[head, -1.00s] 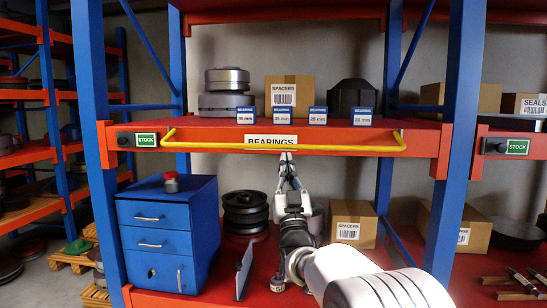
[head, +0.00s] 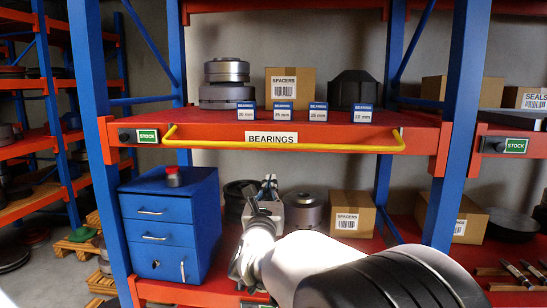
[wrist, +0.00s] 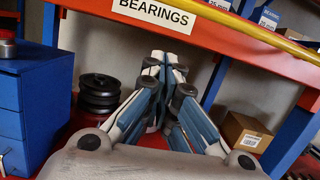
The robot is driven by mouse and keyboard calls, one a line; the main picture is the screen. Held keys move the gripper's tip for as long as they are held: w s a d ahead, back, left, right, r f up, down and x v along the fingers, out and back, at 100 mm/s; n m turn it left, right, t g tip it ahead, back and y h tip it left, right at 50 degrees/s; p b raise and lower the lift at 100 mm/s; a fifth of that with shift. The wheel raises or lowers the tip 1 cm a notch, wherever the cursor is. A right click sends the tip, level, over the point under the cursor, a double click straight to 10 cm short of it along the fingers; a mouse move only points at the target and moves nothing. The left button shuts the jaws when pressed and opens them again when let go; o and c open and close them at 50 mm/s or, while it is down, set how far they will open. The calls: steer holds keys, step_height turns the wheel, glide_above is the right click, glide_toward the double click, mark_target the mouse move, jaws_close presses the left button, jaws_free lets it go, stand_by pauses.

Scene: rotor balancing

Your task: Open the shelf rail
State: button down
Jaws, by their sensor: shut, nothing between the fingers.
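The yellow shelf rail (head: 345,149) runs across the front of the red shelf board (head: 425,137), just under the white BEARINGS label (head: 271,138). It hangs at the front edge, below the boxes. Part of it also shows at the upper right in the wrist view (wrist: 283,43). My gripper (head: 269,183) is shut and empty. It is below the rail and apart from it, in front of the lower shelf space. In the wrist view its fingertips (wrist: 165,58) are together, below the BEARINGS label (wrist: 153,14).
Small blue bearing boxes (head: 284,112), a SPACERS carton (head: 290,84) and metal rings (head: 227,72) stand on the board. Below are a blue drawer cabinet (head: 155,236), dark pulleys (wrist: 99,93) and another carton (head: 352,214). Blue posts (head: 92,110) flank the bay.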

steer(key=w+r+p, duration=0.2)
steer(key=w+r, duration=0.3)
steer(key=w, duration=0.2)
steer(key=shift+w+r+m, duration=0.15)
steer(key=shift+w+m, duration=0.2)
steer(key=shift+m, duration=0.05)
steer(key=shift+s+r, duration=0.1)
steer(key=shift+s, duration=0.05)
